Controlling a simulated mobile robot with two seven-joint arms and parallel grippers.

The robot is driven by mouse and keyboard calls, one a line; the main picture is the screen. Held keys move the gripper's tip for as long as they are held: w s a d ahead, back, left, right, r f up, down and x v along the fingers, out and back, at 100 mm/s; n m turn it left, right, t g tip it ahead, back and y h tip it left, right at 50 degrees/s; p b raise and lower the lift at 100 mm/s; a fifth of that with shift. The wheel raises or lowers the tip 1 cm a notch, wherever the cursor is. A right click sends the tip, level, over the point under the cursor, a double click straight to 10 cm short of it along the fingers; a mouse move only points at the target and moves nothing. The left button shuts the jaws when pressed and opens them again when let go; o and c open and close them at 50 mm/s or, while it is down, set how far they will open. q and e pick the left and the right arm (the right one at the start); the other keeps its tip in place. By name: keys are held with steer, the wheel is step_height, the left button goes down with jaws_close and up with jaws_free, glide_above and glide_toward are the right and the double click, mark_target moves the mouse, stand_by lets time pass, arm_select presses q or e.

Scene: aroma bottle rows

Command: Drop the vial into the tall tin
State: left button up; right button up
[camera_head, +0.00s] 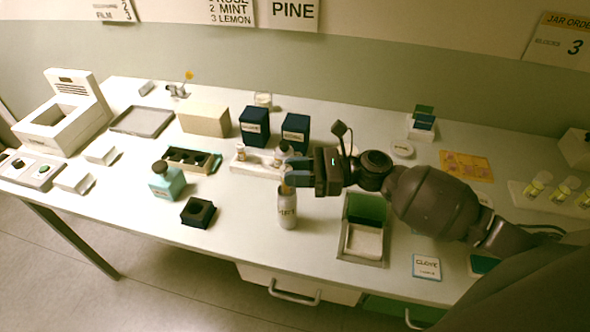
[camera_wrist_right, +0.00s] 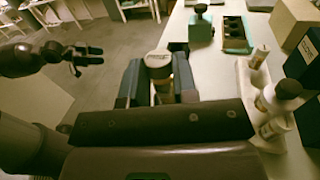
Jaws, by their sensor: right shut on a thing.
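The tall tin (camera_head: 287,212) is a pale grey upright cylinder with a dark label, standing near the front middle of the table. My right gripper (camera_head: 288,172) reaches in from the right and is directly above the tin. It is shut on the vial, which has a pale round top (camera_wrist_right: 158,60) and an amber body between the fingers in the right wrist view. The vial's lower end is close over the tin's mouth; I cannot tell whether it is inside. My left gripper (camera_wrist_right: 88,57) is empty over the floor, fingers apart.
A white rack (camera_head: 243,163) with small bottles stands just behind the right gripper, before two dark blue boxes (camera_head: 255,127). A black block (camera_head: 198,212) and a teal bottle (camera_head: 166,181) are to the left. A green and white tray (camera_head: 363,243) lies right of the tin.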

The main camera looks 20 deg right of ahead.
steer(key=shift+f, duration=0.3)
steer(key=shift+f+b, duration=0.45)
steer(key=shift+f, duration=0.2)
stand_by(0.6)
stand_by(0.4)
steer(key=o, duration=1)
steer(key=shift+r, duration=0.1)
